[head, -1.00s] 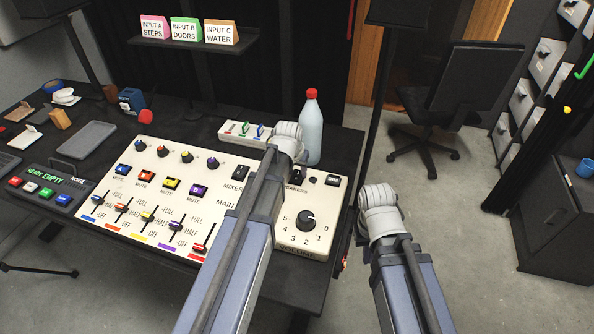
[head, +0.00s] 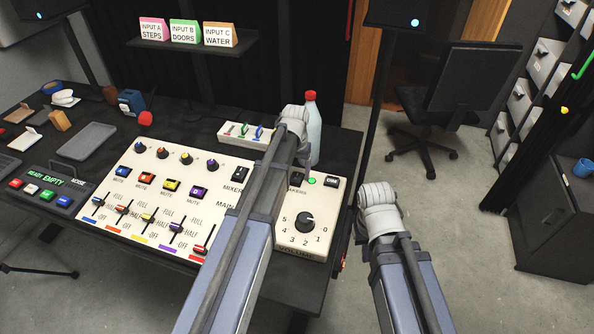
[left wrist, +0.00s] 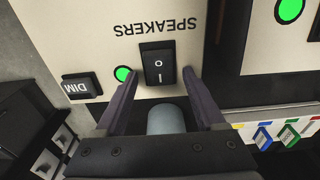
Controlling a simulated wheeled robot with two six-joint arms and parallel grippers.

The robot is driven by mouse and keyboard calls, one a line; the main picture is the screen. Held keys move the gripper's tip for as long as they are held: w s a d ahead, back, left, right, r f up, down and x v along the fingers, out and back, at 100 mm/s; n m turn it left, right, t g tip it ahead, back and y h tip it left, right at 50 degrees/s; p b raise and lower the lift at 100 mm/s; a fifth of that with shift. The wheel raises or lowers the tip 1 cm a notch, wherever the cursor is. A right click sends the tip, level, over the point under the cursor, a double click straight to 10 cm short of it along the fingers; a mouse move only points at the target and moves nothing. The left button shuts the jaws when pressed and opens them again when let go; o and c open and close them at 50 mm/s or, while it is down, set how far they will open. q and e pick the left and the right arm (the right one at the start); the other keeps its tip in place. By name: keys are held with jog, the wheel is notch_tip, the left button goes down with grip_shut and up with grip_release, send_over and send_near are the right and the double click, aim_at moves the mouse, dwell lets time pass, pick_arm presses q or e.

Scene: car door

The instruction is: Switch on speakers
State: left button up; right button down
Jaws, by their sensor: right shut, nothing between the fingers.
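The speakers switch (left wrist: 159,62) is a black rocker marked O and I on a cream panel, under the SPEAKERS label. A green light (left wrist: 123,74) beside it is lit and also shows in the head view (head: 312,181). My left gripper (left wrist: 160,82) is open, its two dark fingers spread on either side of the rocker's lower end. I cannot tell whether it touches. In the head view my left arm partly hides the switch area. My right gripper (head: 372,226) is shut and empty, right of the panel; its fingertips are largely hidden.
The DIM button (head: 332,182) and volume knob (head: 305,221) are near the switch. A bottle with a red cap (head: 313,130) stands behind. The mixer (head: 150,205) lies left. A speaker (head: 395,14) at the back shows a blue light. Open floor lies to the right.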

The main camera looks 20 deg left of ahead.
aim_at(297, 177)
pick_arm(q)
jog(key=shift+r, duration=0.15)
notch_tip(297, 177, up, 8)
jog(key=p, duration=0.7)
jog(key=shift+s+f+p, duration=0.25)
jog(key=shift+p, duration=0.15)
jog(key=s+d+m, duration=0.1)
jog(key=s+d, duration=0.3)
jog(key=s, duration=0.4)
jog(key=s+d+m, duration=0.1)
jog(key=s+d, duration=0.4)
jog(key=s, duration=0.3)
jog(key=s+d+m+g+y, duration=0.1)
jog(key=s+d, duration=0.3)
jog(key=s, duration=0.3)
jog(key=shift+s+d, duration=0.15)
jog(key=shift+s, duration=0.25)
jog(key=shift+c, duration=0.3)
